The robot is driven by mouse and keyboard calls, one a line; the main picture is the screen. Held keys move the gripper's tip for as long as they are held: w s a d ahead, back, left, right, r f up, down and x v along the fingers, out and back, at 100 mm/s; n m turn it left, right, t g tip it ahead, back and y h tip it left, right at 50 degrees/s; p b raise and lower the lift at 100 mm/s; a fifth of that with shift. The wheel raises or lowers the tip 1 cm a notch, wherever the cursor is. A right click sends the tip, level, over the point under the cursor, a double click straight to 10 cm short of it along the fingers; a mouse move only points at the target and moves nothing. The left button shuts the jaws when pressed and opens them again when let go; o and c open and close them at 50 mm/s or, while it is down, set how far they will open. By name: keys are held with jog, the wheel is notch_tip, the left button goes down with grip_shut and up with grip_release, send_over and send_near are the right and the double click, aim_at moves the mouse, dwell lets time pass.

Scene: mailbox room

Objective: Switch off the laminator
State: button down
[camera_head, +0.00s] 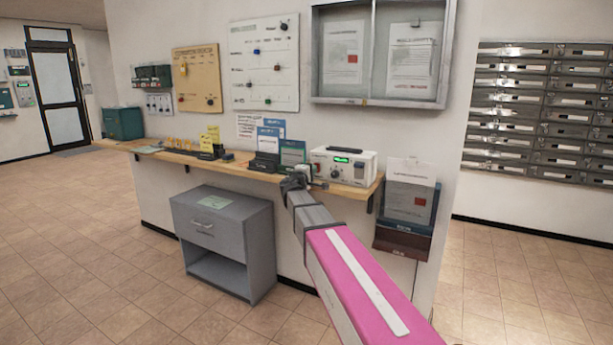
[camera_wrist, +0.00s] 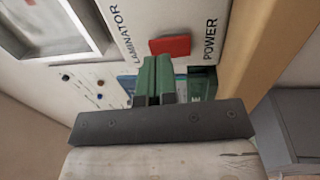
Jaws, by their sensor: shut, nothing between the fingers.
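The wrist view shows a white panel lettered LAMINATOR and POWER, with a red switch (camera_wrist: 170,46) between the words. My gripper (camera_wrist: 155,62) has its green fingers together and empty. Their tips are right beside the red switch's edge in the picture; I cannot tell whether they touch it. In the head view, a white box with a green display (camera_head: 343,165) stands on the wooden shelf and looks like the laminator. My gripper (camera_head: 293,182) is at its left front, by the shelf edge.
The wooden shelf (camera_head: 230,168) also carries leaflet holders (camera_head: 268,150) left of the box. A grey cabinet (camera_head: 225,240) stands under the shelf. A paper holder (camera_head: 408,200) hangs on the wall at the right. The tiled floor at left is clear.

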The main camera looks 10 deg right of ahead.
jog(key=shift+x, duration=0.8)
jog(key=shift+w+d+r, duration=0.15)
jog(key=shift+w, duration=0.1)
jog(key=shift+s, duration=0.1)
jog(key=s+a+r, duration=0.2)
jog(key=s+a, duration=0.6)
jog(key=s, duration=0.3)
jog(key=shift+s+a, duration=0.15)
jog(key=shift+s, duration=0.05)
jog(key=shift+f, duration=0.1)
